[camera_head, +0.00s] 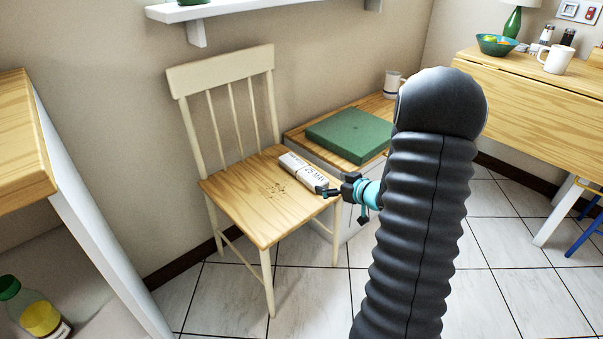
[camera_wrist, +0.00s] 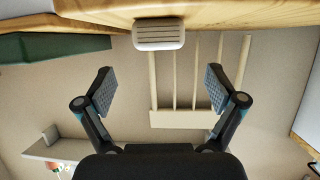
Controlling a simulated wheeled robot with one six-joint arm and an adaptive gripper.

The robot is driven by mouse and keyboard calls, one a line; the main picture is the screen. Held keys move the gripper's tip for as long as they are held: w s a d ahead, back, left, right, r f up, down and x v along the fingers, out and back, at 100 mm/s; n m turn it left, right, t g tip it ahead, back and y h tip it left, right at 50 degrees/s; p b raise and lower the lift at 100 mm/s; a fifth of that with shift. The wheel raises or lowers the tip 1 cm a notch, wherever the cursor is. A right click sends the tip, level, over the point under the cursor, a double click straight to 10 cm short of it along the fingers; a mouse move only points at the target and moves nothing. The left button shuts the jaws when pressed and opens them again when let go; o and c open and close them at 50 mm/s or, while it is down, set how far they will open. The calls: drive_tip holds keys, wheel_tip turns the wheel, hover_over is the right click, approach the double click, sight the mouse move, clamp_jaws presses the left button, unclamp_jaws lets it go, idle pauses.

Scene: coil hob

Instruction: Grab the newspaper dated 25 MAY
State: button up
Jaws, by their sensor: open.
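The rolled white newspaper (camera_head: 297,165) lies on the seat of the cream wooden chair, near the seat's right edge. Dark print reading "25 MAY" shows on its side, partly hidden behind my gripper. My gripper (camera_head: 342,203) is open and empty at the near right end of the newspaper. In the wrist view, which is upside down, the newspaper (camera_wrist: 158,35) shows end-on at the top. It is centred between the two spread fingers of my gripper (camera_wrist: 158,85) and lies beyond their tips.
The chair (camera_head: 262,228) has a slatted back against the wall and some dark specks on its seat. A low wooden-topped unit (camera_head: 298,135) beside it bears a green box (camera_head: 350,134) and a white mug (camera_head: 392,84). A wooden table (camera_head: 500,75) stands at right. Tiled floor is open in front.

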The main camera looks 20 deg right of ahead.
sight(314, 176)
drive_tip(key=x, duration=0.4)
drive_tip(key=shift+w, duration=0.1)
drive_tip(key=shift+r+x, duration=0.15)
drive_tip(key=shift+x, duration=1.35)
drive_tip(key=shift+r+x, duration=0.15)
drive_tip(key=shift+x, duration=1.4)
drive_tip(key=c, duration=1.3)
